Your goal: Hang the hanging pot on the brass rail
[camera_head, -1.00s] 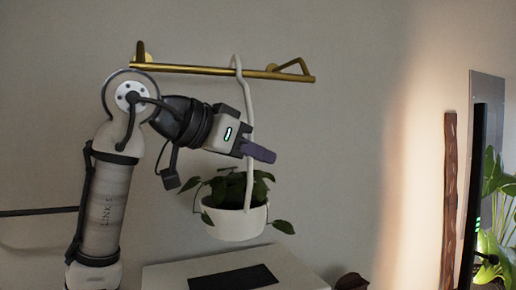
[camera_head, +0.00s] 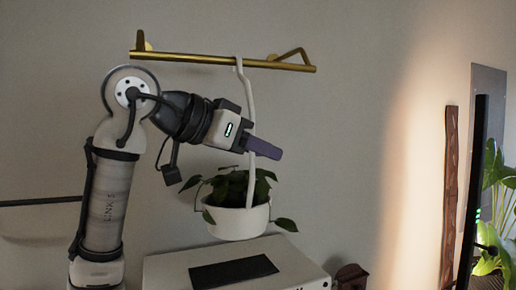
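The hanging pot (camera_head: 240,222) is a white pot with a leafy green plant and a tall white hanger (camera_head: 249,105). The pot is upright. The curved top of the hanger is at the brass rail (camera_head: 200,59), left of its right bracket, and appears to rest on it. My gripper (camera_head: 268,150) reaches in from the left, below the rail and above the leaves. Its purple finger crosses in front of the hanger. The finger hides that part of the hanger and the other finger, so I cannot tell whether it grips.
A white cabinet (camera_head: 305,280) with a dark panel (camera_head: 235,271) on top is below the pot. A small dark reddish-brown object (camera_head: 351,277) is right of it. A wooden strip (camera_head: 449,190), a dark upright panel and leafy plants (camera_head: 497,190) are at far right. The wall right of the pot is clear.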

